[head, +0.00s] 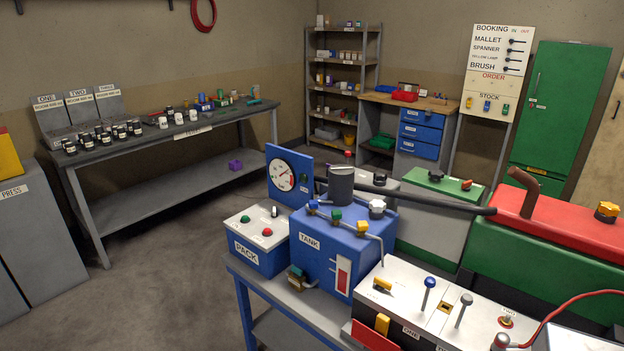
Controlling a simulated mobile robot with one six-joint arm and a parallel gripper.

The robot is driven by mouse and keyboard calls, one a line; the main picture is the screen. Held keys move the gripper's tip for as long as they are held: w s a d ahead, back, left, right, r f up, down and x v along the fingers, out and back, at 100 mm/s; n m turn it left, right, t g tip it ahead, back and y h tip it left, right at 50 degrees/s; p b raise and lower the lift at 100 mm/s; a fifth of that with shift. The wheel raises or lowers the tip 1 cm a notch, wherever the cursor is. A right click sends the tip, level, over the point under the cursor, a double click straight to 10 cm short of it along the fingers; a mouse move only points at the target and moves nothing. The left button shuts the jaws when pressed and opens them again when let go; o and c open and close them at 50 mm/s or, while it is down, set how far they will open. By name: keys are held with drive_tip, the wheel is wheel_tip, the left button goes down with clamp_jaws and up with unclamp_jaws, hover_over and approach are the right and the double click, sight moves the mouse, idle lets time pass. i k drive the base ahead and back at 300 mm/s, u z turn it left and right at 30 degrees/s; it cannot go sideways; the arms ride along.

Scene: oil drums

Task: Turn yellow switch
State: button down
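A yellow switch-like lever (382,284) lies on the white top of the box marked ONE at the front. A blue-knobbed lever (429,283) and a grey-knobbed lever (465,299) stand upright to its right. A yellow part (382,324) is on the front of the same box. A yellow tap (362,229) sits on the blue TANK (325,256), beside a green and a blue one. I cannot tell for certain which yellow part is the switch. My gripper is not in view.
The blue PACK box (258,250) with red and green buttons stands left of the tank. A dark hose (430,202) runs right from the tank. A red cable (575,299) crosses the right front. Open floor (170,280) lies at the left.

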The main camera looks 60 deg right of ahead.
sight(381, 285)
drive_tip(key=z, duration=4.65)
drive_tip(key=i, duration=0.1)
drive_tip(key=u, duration=3.25)
drive_tip(key=k, duration=0.9)
drive_tip(key=u, duration=0.2)
drive_tip(key=i, duration=0.75)
drive_tip(key=z, duration=0.05)
